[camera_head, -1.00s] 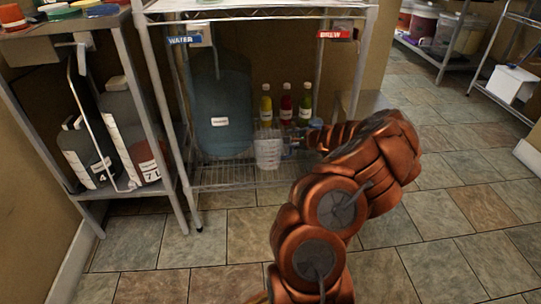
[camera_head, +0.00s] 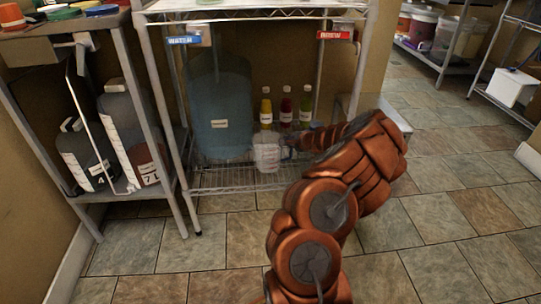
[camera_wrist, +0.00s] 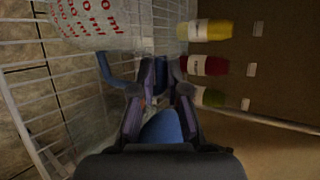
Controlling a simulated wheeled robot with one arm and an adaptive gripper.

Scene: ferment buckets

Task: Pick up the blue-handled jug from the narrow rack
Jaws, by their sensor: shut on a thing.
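The clear jug (camera_head: 266,154) with measuring marks is upright at the front of the wire rack's lower shelf (camera_head: 235,178). I cannot tell whether its base touches the shelf. In the wrist view the jug (camera_wrist: 98,20) shows red printing at the upper left, and its blue handle (camera_wrist: 118,68) runs toward the fingers. My gripper (camera_wrist: 161,75) is shut on the handle, on the jug's right side in the head view (camera_head: 289,146). The fingers hide part of the handle. Another blue part (camera_wrist: 162,127) shows between the finger bases.
A large blue water container (camera_head: 222,100) stands left behind the jug. Yellow (camera_head: 266,112), red (camera_head: 286,110) and green (camera_head: 305,109) bottles stand behind it. Rack posts flank the shelf. A left cart (camera_head: 125,192) holds more jugs. The tiled floor in front is clear.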

